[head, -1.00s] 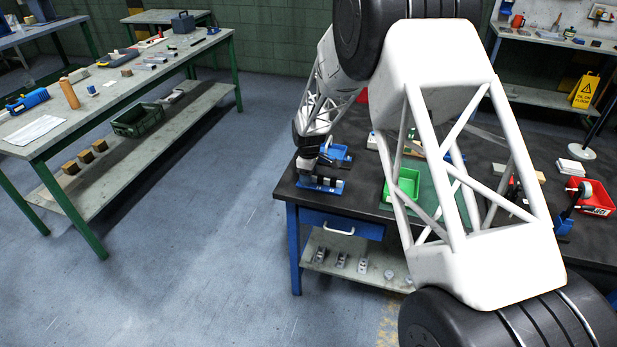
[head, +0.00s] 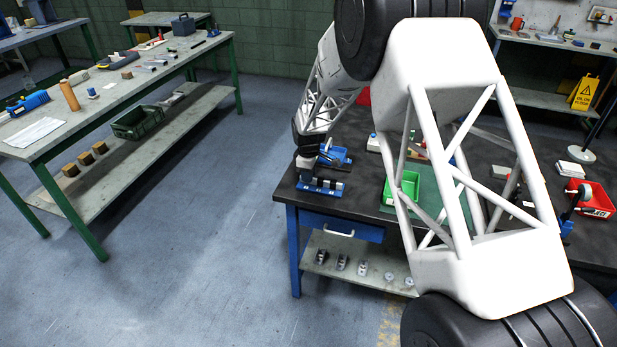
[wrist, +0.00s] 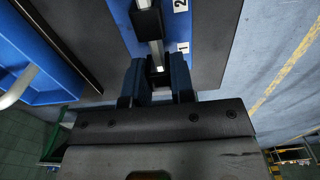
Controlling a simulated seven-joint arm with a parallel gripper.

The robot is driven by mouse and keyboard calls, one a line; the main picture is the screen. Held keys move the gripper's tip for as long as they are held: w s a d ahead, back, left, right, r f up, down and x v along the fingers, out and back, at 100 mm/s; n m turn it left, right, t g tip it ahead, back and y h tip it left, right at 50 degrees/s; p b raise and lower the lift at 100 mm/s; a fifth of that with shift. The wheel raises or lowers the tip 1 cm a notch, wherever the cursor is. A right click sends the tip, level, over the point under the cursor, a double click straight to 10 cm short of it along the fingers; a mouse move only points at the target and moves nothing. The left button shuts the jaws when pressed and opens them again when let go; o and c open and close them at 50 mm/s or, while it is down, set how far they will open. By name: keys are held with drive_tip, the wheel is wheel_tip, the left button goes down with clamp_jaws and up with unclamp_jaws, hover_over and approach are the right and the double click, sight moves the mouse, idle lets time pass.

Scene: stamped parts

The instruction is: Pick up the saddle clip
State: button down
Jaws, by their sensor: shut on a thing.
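My gripper (wrist: 157,80) points at a blue rack strip (wrist: 200,28) marked 1 and 2. Its two blue fingers are closed on a small grey and dark part, taken to be the saddle clip (wrist: 157,63), near the label 1. The fingers hide most of the part, and I cannot tell whether it still touches the rack. A black block (wrist: 147,22) stands further along the strip. In the head view my gripper (head: 305,172) is small, at the left end of the blue rack (head: 321,191), which holds several dark blocks.
A blue tray (head: 335,157) lies just behind the rack; it also shows in the wrist view (wrist: 40,60). A green bin (head: 403,188) and a red bin (head: 597,203) stand further right on the dark table (head: 365,205). My arm hides part of the table.

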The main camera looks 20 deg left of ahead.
wheel_tip(320, 180, up, 2)
drive_tip(key=shift+r, duration=0.25)
drive_tip(key=s+d, duration=0.4)
drive_tip(key=s, duration=0.3)
drive_tip(key=s+d+r, duration=0.1)
drive_tip(key=s+d, duration=0.3)
drive_tip(key=s, duration=0.3)
